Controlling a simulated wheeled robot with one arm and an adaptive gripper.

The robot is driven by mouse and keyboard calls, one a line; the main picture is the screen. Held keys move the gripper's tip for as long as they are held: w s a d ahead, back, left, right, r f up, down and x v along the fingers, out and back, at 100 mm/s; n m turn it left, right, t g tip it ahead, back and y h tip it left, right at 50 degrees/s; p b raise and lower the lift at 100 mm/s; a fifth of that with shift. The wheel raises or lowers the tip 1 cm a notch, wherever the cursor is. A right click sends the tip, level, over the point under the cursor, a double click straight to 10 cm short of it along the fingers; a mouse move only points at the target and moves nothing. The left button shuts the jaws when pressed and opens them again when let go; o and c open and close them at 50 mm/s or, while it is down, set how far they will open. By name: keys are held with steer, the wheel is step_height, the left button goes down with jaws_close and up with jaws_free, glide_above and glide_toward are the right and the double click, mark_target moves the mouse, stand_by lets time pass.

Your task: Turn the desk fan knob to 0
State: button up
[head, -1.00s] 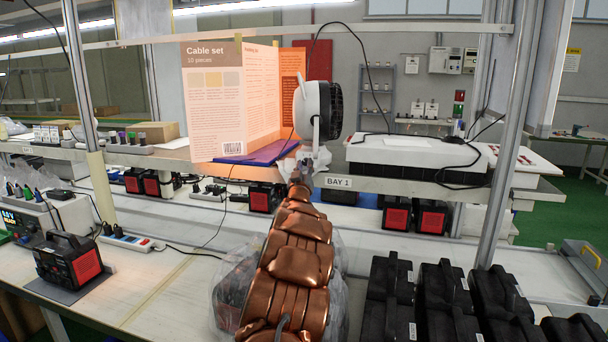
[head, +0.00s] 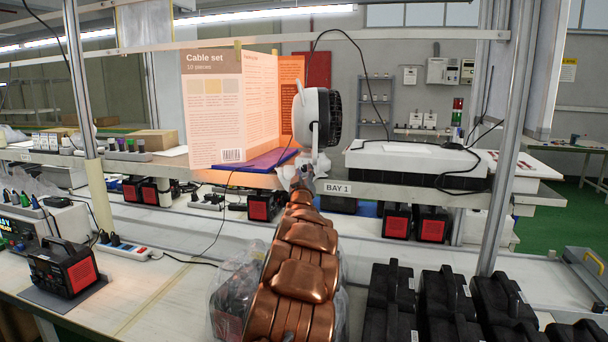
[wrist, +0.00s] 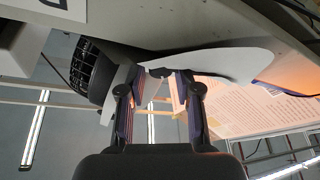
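The desk fan (head: 334,118) stands on the raised shelf in the head view, a white body with a black grille facing right. In the wrist view, which looks turned over, its dark grille (wrist: 88,72) is at the left and its pale base (wrist: 225,62) spans the top. A small grey round part, perhaps the knob (wrist: 160,72), shows at the base edge between my fingertips. My gripper (wrist: 160,82) is open, its two fingers apart on either side of that part. I cannot tell whether they touch it. The knob's marks are not readable.
A tall "Cable set" board (head: 213,108) stands left of the fan, by a purple folder (head: 255,161). A white box (head: 415,162) with a black cable lies to the right. The shelf edge (head: 400,190) runs below. Black cases (head: 448,300) fill the lower right.

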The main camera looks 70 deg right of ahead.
steer(key=shift+o, duration=1.2)
steer(key=v, duration=0.8)
steer(key=shift+c, duration=0.2)
